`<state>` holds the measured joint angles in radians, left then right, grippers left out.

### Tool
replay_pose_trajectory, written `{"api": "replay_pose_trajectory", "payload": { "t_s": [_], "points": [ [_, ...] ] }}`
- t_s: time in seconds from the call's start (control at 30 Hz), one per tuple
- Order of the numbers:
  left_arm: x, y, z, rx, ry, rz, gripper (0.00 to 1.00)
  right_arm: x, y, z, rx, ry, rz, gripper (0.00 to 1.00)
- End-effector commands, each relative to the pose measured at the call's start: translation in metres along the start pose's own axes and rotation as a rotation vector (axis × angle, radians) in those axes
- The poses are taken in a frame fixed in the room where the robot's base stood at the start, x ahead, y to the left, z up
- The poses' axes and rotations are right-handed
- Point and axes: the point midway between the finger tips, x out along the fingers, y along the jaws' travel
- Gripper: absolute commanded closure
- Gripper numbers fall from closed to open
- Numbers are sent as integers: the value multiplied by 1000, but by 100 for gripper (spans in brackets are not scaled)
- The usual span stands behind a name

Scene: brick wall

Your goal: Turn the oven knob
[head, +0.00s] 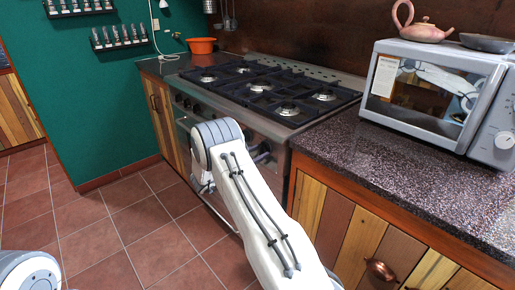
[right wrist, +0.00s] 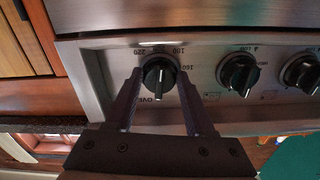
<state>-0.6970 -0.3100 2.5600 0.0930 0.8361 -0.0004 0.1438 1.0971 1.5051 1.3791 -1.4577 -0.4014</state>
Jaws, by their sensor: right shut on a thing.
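The oven knob (right wrist: 159,78) is black and round, with a pale line across its face, on the steel front panel in the right wrist view. Numbers and lettering ring it. My right gripper (right wrist: 158,74) has one dark finger on each side of this knob and is shut on it. In the head view, my right arm reaches to the front of the oven (head: 182,132) and hides most of the gripper and this knob. Only a white part of my left arm shows at the lower left; its gripper is out of view.
More black knobs (right wrist: 238,73) sit along the panel to the right in the wrist view. A gas hob (head: 262,88) tops the oven. A granite counter (head: 385,165) with a microwave (head: 425,95) stands at right. The tiled floor (head: 125,225) at left is clear.

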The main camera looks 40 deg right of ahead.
Motion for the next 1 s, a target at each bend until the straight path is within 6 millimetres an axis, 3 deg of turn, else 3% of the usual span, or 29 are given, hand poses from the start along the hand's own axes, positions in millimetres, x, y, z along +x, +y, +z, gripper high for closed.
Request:
{"api": "replay_pose_trajectory", "payload": {
  "t_s": [0.3,0.8,0.83,0.9,1.0],
  "points": [
    [-11,1,0,0,0,0,50,-1,1,1,-112,-3,0,100],
    [-11,1,-1,0,0,0,50,0,1,2,-131,-3,0,100],
    [-11,1,-1,0,0,0,50,0,1,2,-131,-3,0,42],
    [-11,1,-1,0,0,0,50,0,1,2,-130,-3,0,17],
    [-11,1,-1,0,0,0,50,0,1,1,-129,-2,0,17]
  ]
}}
